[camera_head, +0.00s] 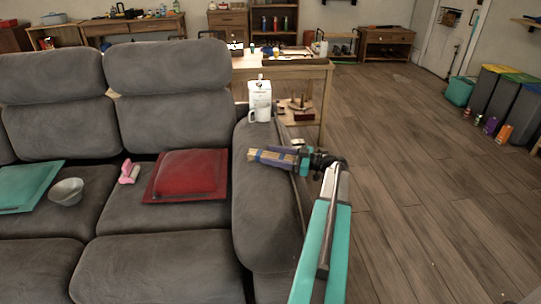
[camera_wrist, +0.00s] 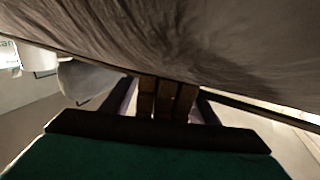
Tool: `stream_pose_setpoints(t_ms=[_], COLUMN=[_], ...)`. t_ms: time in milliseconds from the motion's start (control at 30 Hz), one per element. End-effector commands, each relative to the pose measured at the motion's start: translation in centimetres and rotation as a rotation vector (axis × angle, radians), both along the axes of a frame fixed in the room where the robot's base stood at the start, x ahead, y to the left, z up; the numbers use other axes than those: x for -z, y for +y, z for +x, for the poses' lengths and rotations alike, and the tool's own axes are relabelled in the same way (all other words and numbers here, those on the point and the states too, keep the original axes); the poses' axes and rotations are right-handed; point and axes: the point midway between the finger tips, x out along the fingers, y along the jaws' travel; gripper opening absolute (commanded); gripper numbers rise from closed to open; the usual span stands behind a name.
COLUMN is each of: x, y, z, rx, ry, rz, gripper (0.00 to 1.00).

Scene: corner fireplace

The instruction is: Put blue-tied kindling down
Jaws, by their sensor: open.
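The blue-tied kindling (camera_head: 257,155) is a small bundle of pale sticks with a blue band, lying on top of the grey sofa's right armrest (camera_head: 262,205). My gripper (camera_head: 280,158) reaches in from the right, low over the armrest. Its jaws are open around the bundle. In the wrist view the brown sticks (camera_wrist: 166,98) lie between the two fingers, close to the grey cloth (camera_wrist: 190,35). Whether a finger touches the sticks cannot be told.
A white carton (camera_head: 260,93) and mug (camera_head: 253,116) stand at the armrest's far end. A red cushion (camera_head: 187,176), pink item (camera_head: 129,172), grey bowl (camera_head: 66,191) and teal cushion (camera_head: 28,186) are on the seats. A wooden table (camera_head: 300,72) stands behind.

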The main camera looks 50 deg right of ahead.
Motion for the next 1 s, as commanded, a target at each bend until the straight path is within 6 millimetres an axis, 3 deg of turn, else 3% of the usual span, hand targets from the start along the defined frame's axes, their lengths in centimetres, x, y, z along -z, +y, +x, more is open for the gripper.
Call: stream_pose_setpoints(t_ms=[600, 1000], x=[0.0, 0.1], y=[-4.4, -5.1], z=[-8.3, -9.9], rx=[0.001, -0.001], ry=[0.001, 0.0], rz=[0.0, 0.0], gripper=[0.55, 0.55])
